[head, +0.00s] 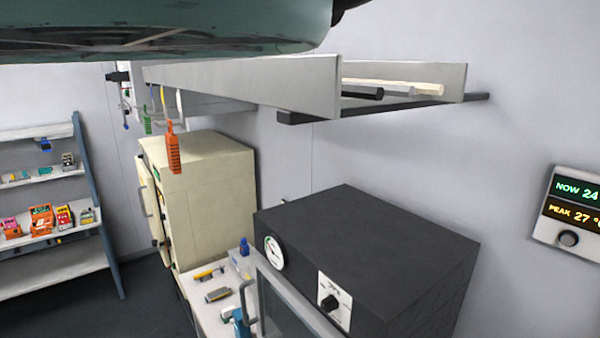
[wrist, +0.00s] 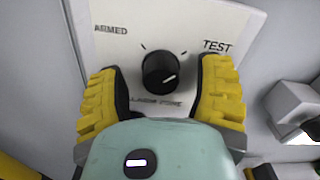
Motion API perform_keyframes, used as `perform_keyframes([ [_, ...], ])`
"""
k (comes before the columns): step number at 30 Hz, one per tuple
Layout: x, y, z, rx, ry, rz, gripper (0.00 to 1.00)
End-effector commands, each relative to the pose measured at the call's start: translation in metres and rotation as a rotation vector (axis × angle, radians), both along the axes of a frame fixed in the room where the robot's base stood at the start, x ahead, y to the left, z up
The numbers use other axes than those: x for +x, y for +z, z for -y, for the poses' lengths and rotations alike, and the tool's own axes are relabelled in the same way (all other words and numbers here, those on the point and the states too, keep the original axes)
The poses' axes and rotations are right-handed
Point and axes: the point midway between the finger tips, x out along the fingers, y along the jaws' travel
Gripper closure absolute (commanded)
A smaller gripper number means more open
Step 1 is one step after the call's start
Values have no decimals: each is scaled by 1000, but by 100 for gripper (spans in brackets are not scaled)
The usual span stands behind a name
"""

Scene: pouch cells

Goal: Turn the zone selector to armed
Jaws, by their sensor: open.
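The zone selector is a round black knob (wrist: 160,73) on a white plate (wrist: 245,18) in the wrist view. The plate reads ARMED at upper left and TEST at upper right, with a tick on each side above the knob. A partly hidden label lies below it. The knob's pale mark sits on its right half and slants up to the right, toward the TEST side rather than ARMED. My gripper (wrist: 160,92) is open, its yellow, dark-lined fingers left and right of the knob with gaps visible. I cannot make out the selector or my fingers in the head view.
A dark oven (head: 385,255) with a gauge and its own dial stands in the head view. Above it hangs a wall shelf (head: 240,85) with tags. A cream cabinet (head: 205,190), a shelving rack (head: 60,265) and a wall display (head: 575,215) are around. Grey fittings (wrist: 295,105) stand right of the plate.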

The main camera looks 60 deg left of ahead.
Motion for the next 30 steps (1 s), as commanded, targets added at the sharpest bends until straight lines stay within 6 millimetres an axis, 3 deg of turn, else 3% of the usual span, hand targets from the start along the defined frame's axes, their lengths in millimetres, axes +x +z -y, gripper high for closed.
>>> perform_keyframes([
  [9, 2, 1, -1, 0, 1, 1, 34],
  [10, 2, 1, -1, 0, 1, 1, 30],
  [30, 2, 1, 0, 0, -1, 0, 99],
])
